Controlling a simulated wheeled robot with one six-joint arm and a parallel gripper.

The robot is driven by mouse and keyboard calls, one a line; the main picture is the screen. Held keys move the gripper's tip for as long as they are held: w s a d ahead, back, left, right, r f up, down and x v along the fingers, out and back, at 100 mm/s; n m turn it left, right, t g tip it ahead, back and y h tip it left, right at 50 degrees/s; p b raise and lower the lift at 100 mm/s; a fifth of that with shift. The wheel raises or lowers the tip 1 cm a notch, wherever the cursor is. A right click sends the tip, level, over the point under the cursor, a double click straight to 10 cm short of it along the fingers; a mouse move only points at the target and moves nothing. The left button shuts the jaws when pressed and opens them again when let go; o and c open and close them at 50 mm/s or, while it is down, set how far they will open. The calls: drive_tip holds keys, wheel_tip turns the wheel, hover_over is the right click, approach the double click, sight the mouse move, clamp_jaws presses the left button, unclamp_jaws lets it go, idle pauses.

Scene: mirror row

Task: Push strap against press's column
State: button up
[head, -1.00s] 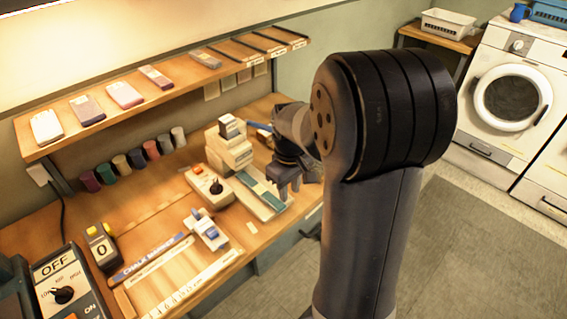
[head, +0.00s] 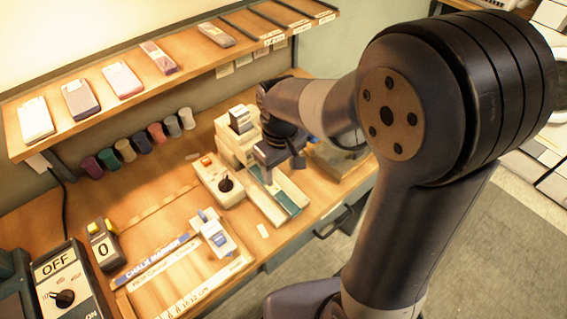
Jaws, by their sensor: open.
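The press (head: 234,148) is a cream machine with a stepped column at the back of the bench and a long pale bed running toward the front edge. A teal strip, which looks like the strap (head: 287,201), lies lengthwise on the bed; its far end is hidden by my gripper. I cannot tell whether it touches the column. My gripper (head: 281,170) is open, pointing down over the far part of the bed, just right of the column. Whether its fingers touch the strap cannot be seen.
A control box with a black knob (head: 218,181) stands close left of the press. A blue-and-white device (head: 214,234), a chalk marker strip and a ruler lie nearer. A shelf (head: 120,97) with phone-like items overhangs the back. A grey box (head: 338,160) sits right of the bed.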

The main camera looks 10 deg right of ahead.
sight(281, 196)
wheel_tip(281, 196, down, 11)
drive_tip(key=shift+r, duration=0.1)
idle(0.5)
drive_tip(key=c, duration=1.1)
